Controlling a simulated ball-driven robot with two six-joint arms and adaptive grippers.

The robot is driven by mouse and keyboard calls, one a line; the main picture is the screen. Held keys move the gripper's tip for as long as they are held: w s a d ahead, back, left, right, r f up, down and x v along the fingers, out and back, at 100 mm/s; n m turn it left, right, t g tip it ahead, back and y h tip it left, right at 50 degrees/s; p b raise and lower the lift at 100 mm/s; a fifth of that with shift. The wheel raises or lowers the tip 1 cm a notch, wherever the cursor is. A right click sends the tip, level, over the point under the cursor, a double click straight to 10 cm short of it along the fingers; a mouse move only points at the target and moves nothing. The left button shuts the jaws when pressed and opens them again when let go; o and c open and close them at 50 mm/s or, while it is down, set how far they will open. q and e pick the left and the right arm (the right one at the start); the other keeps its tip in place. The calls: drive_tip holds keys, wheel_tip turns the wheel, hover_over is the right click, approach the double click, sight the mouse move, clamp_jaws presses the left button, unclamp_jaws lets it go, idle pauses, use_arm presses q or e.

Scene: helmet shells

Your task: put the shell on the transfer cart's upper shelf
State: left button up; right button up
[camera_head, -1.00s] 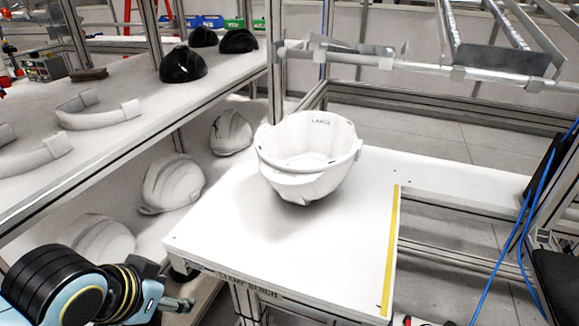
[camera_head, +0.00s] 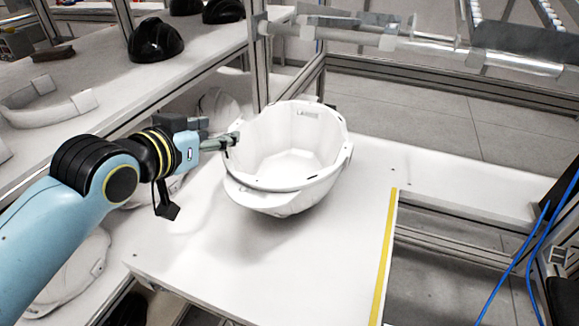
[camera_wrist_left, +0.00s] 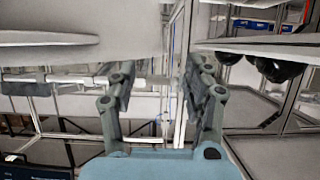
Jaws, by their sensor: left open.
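The white helmet shell (camera_head: 290,195) rests on the white bench top (camera_head: 300,265) with its open side up and its hollow inside showing. My left gripper (camera_head: 229,141) comes in from the left at the shell's left rim, seen side-on in the head view. In the left wrist view its two fingers (camera_wrist_left: 162,68) stand apart, with a clear gap between them. A large pale shape fills the upper left there, but I cannot tell whether it is the shell. Whether a finger touches the rim is unclear. My right gripper is out of view. I cannot make out the transfer cart.
Black shells (camera_head: 155,41) stand on the long shelf at the upper left. More white shells sit on a lower level, partly behind my left arm. A yellow strip (camera_head: 385,255) marks the bench's right edge. The bench top in front of the shell is clear. Blue cables (camera_head: 520,255) hang at the right.

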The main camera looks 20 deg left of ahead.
sight(231, 130)
use_arm(q)
drive_tip(key=x, duration=0.6)
drive_tip(key=shift+w+f, duration=0.15)
drive_tip(key=shift+f, duration=0.1)
drive_tip(key=shift+c, duration=0.2)
clamp_jaws()
drive_tip(key=shift+r, duration=0.1)
